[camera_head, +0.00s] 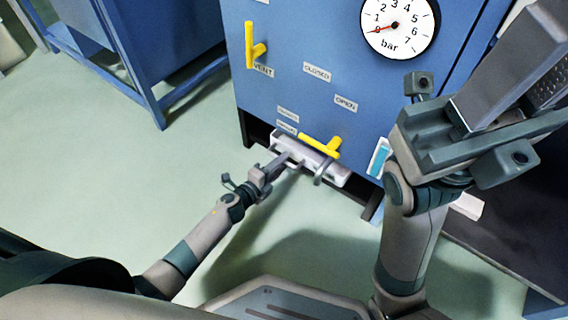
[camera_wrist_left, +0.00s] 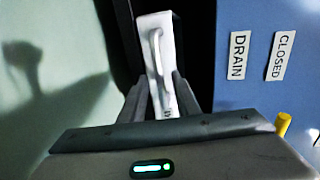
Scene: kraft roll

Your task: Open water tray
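The water tray (camera_head: 338,176) is a pale, narrow drawer front with a bar handle, low on the blue machine. In the left wrist view the tray (camera_wrist_left: 153,24) is a white strip with its handle (camera_wrist_left: 157,55) standing out. My left gripper (camera_head: 284,160) is at the tray's front in the head view. In the wrist view its two fingers (camera_wrist_left: 162,84) are apart, one on each side of the white strip near the handle's lower end; I cannot tell whether they touch it. My right gripper (camera_head: 535,75) is raised at the upper right, its fingers apart and empty.
The blue machine (camera_head: 290,100) carries a yellow lever (camera_head: 255,48) at the upper left, a yellow lever (camera_head: 322,146) just above the tray, and a pressure gauge (camera_head: 398,28). Labels DRAIN (camera_wrist_left: 238,55) and CLOSED (camera_wrist_left: 281,55) are beside the tray. Open floor (camera_head: 150,170) lies left.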

